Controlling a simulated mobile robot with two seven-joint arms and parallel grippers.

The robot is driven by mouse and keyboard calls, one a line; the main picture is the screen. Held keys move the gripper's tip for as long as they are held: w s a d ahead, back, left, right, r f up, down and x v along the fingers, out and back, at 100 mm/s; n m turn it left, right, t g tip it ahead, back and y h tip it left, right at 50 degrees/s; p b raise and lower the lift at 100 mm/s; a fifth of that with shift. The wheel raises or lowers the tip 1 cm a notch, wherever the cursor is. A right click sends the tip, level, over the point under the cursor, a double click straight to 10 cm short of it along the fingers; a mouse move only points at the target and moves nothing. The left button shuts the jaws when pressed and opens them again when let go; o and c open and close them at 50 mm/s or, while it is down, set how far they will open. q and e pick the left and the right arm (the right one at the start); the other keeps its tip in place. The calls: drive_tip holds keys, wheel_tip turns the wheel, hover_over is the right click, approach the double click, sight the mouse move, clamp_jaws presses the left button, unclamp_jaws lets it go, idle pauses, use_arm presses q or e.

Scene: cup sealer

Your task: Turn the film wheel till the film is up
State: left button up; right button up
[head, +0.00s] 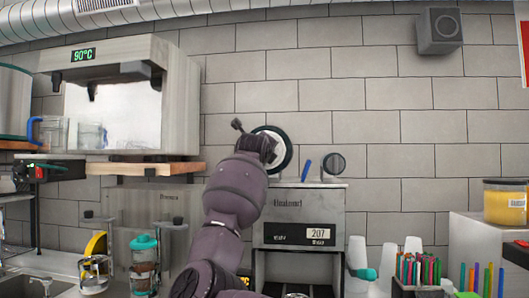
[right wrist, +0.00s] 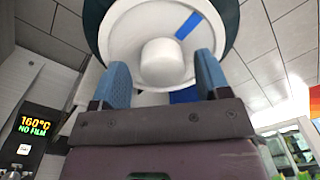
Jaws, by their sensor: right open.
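The film wheel (head: 285,139) is a pale disc with a dark rim on top of the grey cup sealer (head: 280,230). My right arm comes up from below, and its gripper (head: 258,143) is at the wheel, partly hiding it. In the right wrist view the white wheel (right wrist: 125,38) with its round hub (right wrist: 163,62) and a blue mark fills the upper middle. The open blue fingers of the right gripper (right wrist: 162,80) stand either side of the hub, apparently apart from it. A display (right wrist: 33,122) reads 160°C and NO FILM. My left gripper is not in view.
A dark round knob (head: 333,163) and a blue piece (head: 306,168) are on the sealer's top. White cup stacks (head: 357,255) and coloured straws (head: 418,270) stand right of it. A wooden shelf (head: 140,168) under the 90°C machine is at left.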

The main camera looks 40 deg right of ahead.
drive_tip(key=shift+s+a+r, duration=0.1)
drive_tip(key=v, duration=1)
drive_tip(key=shift+s+a+b, duration=0.2)
drive_tip(key=shift+a+b, duration=0.05)
drive_tip(key=shift+b, duration=0.2)
